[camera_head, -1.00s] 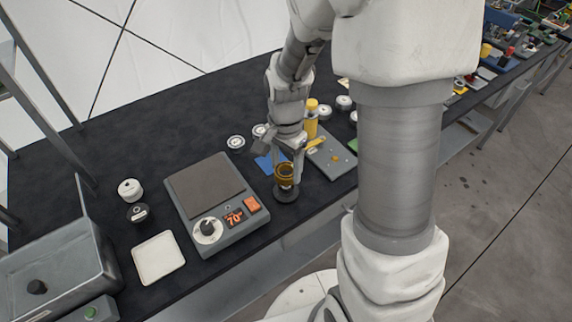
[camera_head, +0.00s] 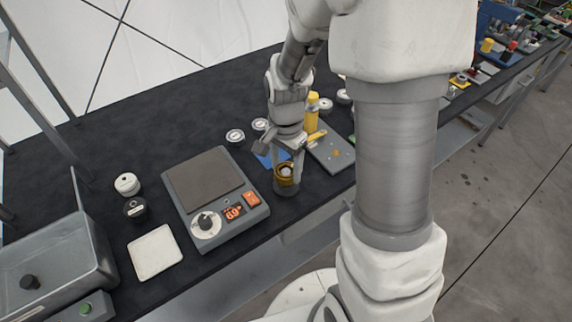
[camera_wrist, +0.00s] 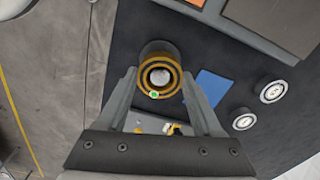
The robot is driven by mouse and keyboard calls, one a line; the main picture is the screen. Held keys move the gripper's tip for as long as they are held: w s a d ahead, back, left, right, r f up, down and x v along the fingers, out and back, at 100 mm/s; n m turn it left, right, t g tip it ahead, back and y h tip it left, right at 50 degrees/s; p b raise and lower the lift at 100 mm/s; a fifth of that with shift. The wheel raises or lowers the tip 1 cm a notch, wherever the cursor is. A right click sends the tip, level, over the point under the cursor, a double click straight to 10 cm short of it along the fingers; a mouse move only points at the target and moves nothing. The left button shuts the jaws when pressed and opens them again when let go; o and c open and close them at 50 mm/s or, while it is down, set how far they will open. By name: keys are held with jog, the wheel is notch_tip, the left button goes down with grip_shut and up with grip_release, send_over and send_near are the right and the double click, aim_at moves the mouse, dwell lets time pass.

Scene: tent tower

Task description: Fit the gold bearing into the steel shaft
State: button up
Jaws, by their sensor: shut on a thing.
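The gold bearing (camera_head: 280,176) is a ring between the fingers of my gripper (camera_head: 285,170), which is shut on it. In the wrist view, the bearing (camera_wrist: 146,87) shows between the two fingertips (camera_wrist: 158,80), with a small green mark on its rim. The round silver top of the steel shaft (camera_wrist: 160,76) shows inside the ring; it also shows in the head view (camera_head: 287,171). A dark round base (camera_head: 285,190) stands below on the bench. How far down the shaft the bearing sits is hidden.
A hot plate (camera_head: 205,178) with a dial and orange display stands to the left. A blue pad (camera_head: 268,160), a grey plate (camera_head: 333,157) and a yellow bottle (camera_head: 312,115) are close behind and right.

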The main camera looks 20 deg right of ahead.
jog(key=shift+f, duration=0.15)
jog(key=o, duration=1.5)
notch_tip(320, 180, up, 18)
jog(key=shift+f+p, duration=0.25)
jog(key=shift+p, duration=0.7)
jog(key=s+r+n+t, duration=0.2)
jog(key=s+n, duration=0.1)
jog(key=s, duration=0.1)
jog(key=s+r+n+t, duration=0.1)
jog(key=s+r+n, duration=0.1)
jog(key=s+n, duration=0.2)
jog(key=s+r+n+t, duration=0.2)
jog(key=s+n, duration=0.2)
jog(key=s, duration=0.2)
jog(key=shift+t, duration=0.3)
